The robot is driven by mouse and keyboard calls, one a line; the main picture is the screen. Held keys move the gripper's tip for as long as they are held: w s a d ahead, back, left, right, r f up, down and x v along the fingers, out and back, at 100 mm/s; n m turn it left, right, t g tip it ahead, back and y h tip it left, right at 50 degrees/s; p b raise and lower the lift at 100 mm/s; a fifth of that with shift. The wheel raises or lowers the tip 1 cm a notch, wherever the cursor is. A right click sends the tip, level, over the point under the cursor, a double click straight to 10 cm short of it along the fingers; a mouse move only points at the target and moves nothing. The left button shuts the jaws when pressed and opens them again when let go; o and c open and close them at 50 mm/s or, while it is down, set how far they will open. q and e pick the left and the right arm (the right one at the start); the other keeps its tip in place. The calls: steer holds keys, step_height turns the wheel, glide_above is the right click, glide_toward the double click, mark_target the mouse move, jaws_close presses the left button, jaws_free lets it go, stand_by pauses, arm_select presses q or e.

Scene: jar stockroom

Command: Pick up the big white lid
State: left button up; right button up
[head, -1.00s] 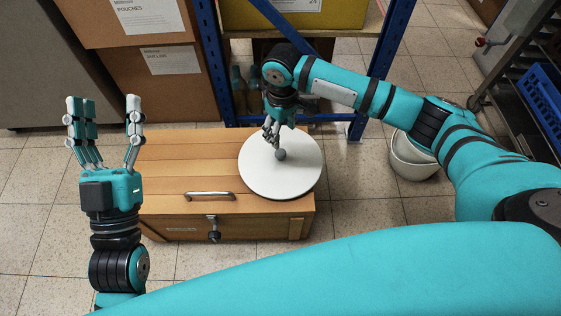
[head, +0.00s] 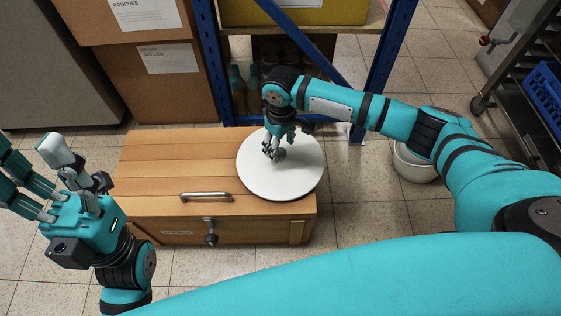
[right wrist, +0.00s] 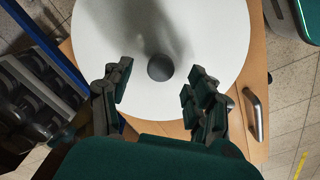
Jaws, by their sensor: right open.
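The big white lid (head: 285,182) is a flat round disc lying on the right part of a wooden chest's top. A small grey knob (right wrist: 160,67) stands at its middle. My right gripper (head: 274,152) is open and points down at the knob, very close to it. In the right wrist view its fingers (right wrist: 157,86) stand on both sides of the knob, with gaps showing. In the head view the fingers partly hide the knob. My left gripper (head: 30,175) is open and empty, off to the left of the chest.
The wooden chest (head: 165,165) has a metal handle (head: 206,197) and a latch (head: 210,232). Behind it stand a blue shelf frame (head: 213,70) and cardboard boxes (head: 160,85). A white bucket (head: 414,165) is on the floor to the right. The chest's left top is clear.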

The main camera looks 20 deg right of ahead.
mark_target(281, 157)
step_height(281, 157, down, 4)
steer(key=shift+r+b, duration=0.2)
steer(key=shift+b, duration=0.5)
steer(key=shift+r, duration=0.1)
jaws_close()
